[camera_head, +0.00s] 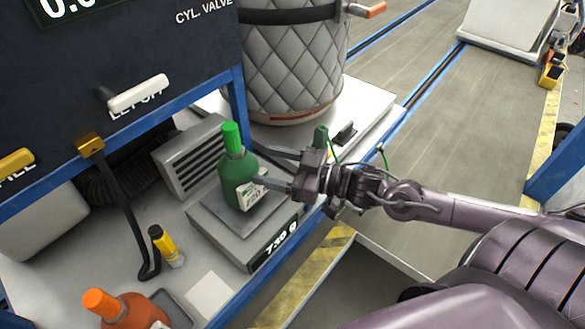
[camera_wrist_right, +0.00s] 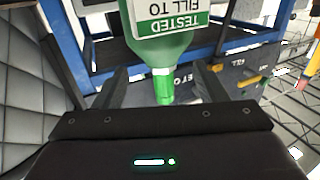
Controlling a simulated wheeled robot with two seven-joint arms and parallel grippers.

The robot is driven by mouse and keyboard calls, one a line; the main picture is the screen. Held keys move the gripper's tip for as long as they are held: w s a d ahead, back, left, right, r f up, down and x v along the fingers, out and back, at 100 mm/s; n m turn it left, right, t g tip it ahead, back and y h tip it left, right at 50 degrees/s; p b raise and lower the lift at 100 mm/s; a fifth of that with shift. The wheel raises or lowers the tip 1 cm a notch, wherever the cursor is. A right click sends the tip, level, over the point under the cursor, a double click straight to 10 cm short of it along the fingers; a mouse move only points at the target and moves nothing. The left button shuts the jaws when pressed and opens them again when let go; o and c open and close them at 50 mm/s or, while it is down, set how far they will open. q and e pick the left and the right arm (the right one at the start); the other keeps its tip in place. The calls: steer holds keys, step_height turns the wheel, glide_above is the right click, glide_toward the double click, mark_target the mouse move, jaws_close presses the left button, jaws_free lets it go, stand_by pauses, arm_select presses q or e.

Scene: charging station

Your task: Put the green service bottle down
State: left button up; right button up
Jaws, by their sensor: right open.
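The green service bottle (camera_head: 238,172), with a green cap and a white label, stands upright on the grey scale (camera_head: 221,241), whose display seems to read 730 g. My right gripper (camera_head: 262,166) is open, its fingers at the right side of the bottle, pointing towards it. In the right wrist view the bottle (camera_wrist_right: 162,45) appears upside down between the two spread fingers, with visible gaps on both sides. Its label reads "TESTED FILL TO". Whether a finger touches it is hard to tell. My left gripper is out of view.
An orange bottle (camera_head: 127,311) stands at the front left, near a yellow-black tool (camera_head: 164,245). A vented grey box (camera_head: 190,156) is behind the scale. A quilted cylinder (camera_head: 292,62) stands at the back. A blue post and dark panel with handles rise at left.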

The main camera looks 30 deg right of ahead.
steer(key=shift+p+v, duration=0.55)
steer(key=shift+v, duration=1.65)
